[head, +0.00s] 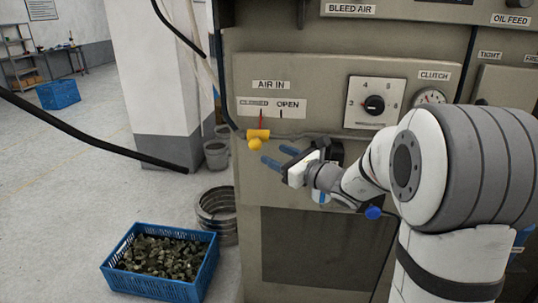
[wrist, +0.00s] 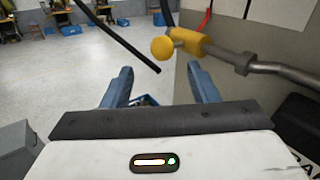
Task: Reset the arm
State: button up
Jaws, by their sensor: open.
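My gripper (head: 276,157) is in front of the machine's panel, with its two blue fingers apart and nothing between them. In the wrist view my gripper (wrist: 162,88) shows both fingers spread. The yellow air valve handle (head: 257,137) is just beyond and slightly above the fingertips, under the AIR IN label. The yellow handle also shows in the wrist view (wrist: 187,41), above the right finger, and the fingers look apart from it. My arm comes in from the right side of the head view.
The machine panel (head: 330,85) carries a dial (head: 374,105) and a gauge (head: 430,97). A pipe (wrist: 245,62) runs right from the valve. A blue crate of metal pieces (head: 203,273) and stacked coils (head: 217,205) stand on the floor. Open floor lies left of the pillar.

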jog(key=shift+s+d, duration=0.15)
jog(key=shift+s, duration=0.05)
jog(key=s+a+f+n+g+h, duration=0.25)
jog(key=s+n+g, duration=0.25)
jog(key=s+n, duration=0.4)
jog(key=s+a+f+n+g+h, duration=0.1)
jog(key=s+f+n+g, duration=0.4)
jog(key=s, duration=0.6)
jog(key=s+d+f+n+h, duration=0.3)
jog(key=s+d+n+h, duration=0.5)
jog(key=s+d+n, duration=0.2)
jog(key=shift+s+d+n+h, duration=0.35)
jog(key=shift+d+n, duration=0.75)
jog(key=shift+d, duration=0.1)
